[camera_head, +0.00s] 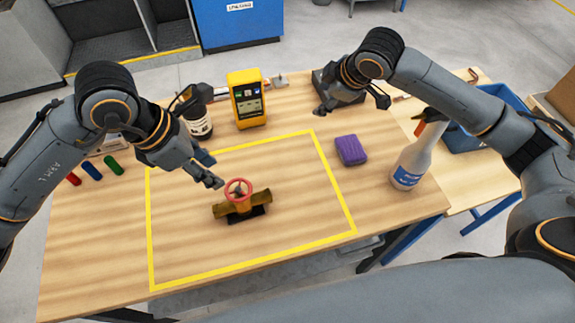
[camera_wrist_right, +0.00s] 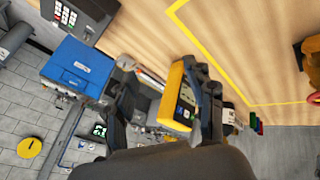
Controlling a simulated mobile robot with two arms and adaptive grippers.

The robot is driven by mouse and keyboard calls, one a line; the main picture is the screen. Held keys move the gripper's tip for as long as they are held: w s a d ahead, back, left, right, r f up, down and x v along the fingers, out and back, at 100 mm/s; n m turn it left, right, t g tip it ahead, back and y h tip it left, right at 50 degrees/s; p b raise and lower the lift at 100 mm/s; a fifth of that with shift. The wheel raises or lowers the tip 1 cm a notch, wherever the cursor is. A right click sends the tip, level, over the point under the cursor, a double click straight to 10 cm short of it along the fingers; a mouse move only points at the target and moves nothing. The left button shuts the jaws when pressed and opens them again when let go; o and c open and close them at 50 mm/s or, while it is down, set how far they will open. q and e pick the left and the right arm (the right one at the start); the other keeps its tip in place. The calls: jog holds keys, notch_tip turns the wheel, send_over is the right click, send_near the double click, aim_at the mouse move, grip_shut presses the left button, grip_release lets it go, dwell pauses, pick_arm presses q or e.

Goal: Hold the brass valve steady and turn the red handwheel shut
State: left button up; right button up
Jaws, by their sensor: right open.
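The brass valve (camera_head: 262,197) lies on a small black base inside the yellow-taped rectangle on the table. Its red handwheel (camera_head: 240,185) faces up on top. My left gripper (camera_head: 208,138) is open and empty above and behind-left of the valve; its nearer finger is close to the handwheel but looks apart from it. My right gripper (camera_head: 354,104) is open and empty over the back right of the table, well away from the valve. Its spread fingers also show in the right wrist view (camera_wrist_right: 162,105). A bit of red shows at that view's right edge.
A purple sponge (camera_head: 351,150) and a spray bottle (camera_head: 412,163) are to the right. Several colored markers (camera_head: 91,170) lie at left. The taped area around the valve is clear.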

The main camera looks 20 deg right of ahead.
jog(key=s+a+n+g+y, duration=0.2)
jog(key=s+a+n, duration=0.1)
jog(key=s+a, duration=0.45)
jog(key=n+g, duration=0.2)
jog(key=n, duration=0.1)
send_near(263, 196)
jog(key=shift+y, duration=0.4)
jog(key=x, duration=1)
jog(key=shift+d+f, duration=0.1)
jog(key=shift+d, duration=0.1)
jog(key=shift+c, duration=0.2)
grip_shut()
